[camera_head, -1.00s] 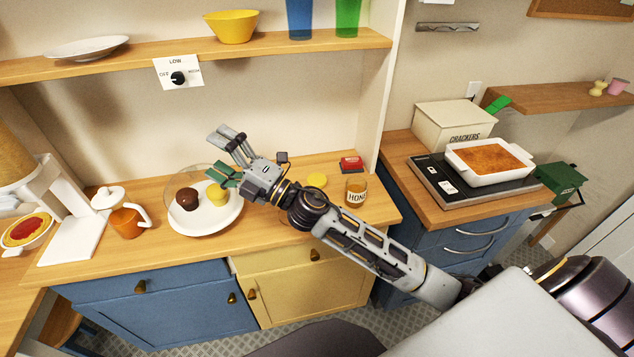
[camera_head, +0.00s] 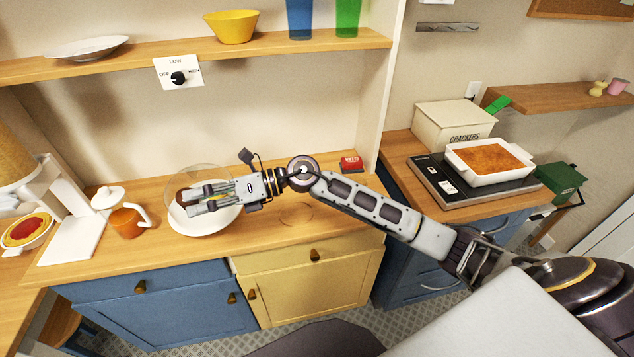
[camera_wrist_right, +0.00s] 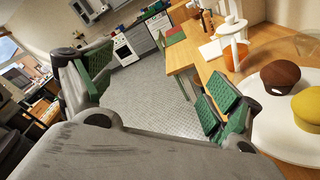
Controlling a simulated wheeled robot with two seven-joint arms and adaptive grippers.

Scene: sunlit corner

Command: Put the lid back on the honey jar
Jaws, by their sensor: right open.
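The honey jar and its lid do not show in the head view now; my right arm covers the counter where the jar and a yellow disc stood earlier. My right gripper (camera_head: 191,200) is over the white plate (camera_head: 203,231) on the counter, its fingers pointing left. In the right wrist view my gripper (camera_wrist_right: 155,92) is open, with nothing between its green pads. There the plate lies at the right with a brown muffin-like cake (camera_wrist_right: 281,74) and a yellow one (camera_wrist_right: 309,108). My left gripper is out of view.
A clear dome (camera_head: 212,168) stands behind my gripper at the plate. The counter's front strip is clear.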

